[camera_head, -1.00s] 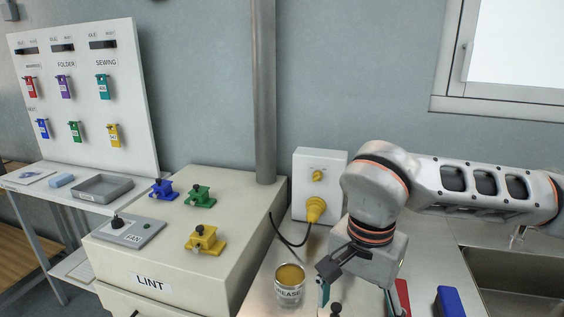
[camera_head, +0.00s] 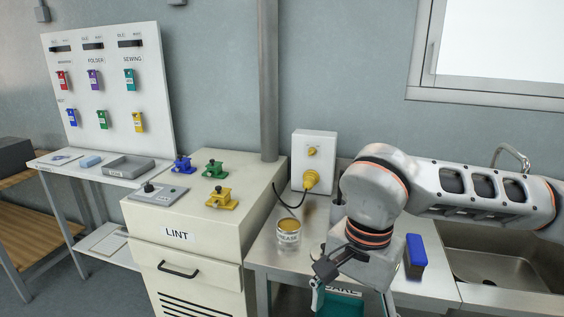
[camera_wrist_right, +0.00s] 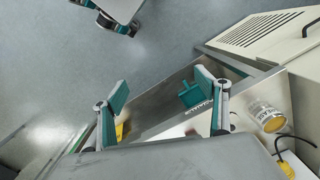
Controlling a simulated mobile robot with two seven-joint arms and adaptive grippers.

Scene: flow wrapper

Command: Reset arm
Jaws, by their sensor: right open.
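My right arm comes in from the right in the head view and bends down at the wrist. Its right gripper (camera_head: 354,303) hangs low in front of the steel table's front edge. The wrist view shows the two teal-padded fingers spread wide apart, with nothing held between them (camera_wrist_right: 160,93). The floor (camera_wrist_right: 80,60) and table edge show beyond the fingers.
A grease can (camera_head: 288,233) stands on the steel table (camera_head: 262,256), left of my wrist. A blue-topped block (camera_head: 415,250) and the sink (camera_head: 490,262) lie right. The LINT cabinet (camera_head: 177,235) carries blue, green and yellow clamp-like pieces. A wall box (camera_head: 314,160) holds a yellow plug.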

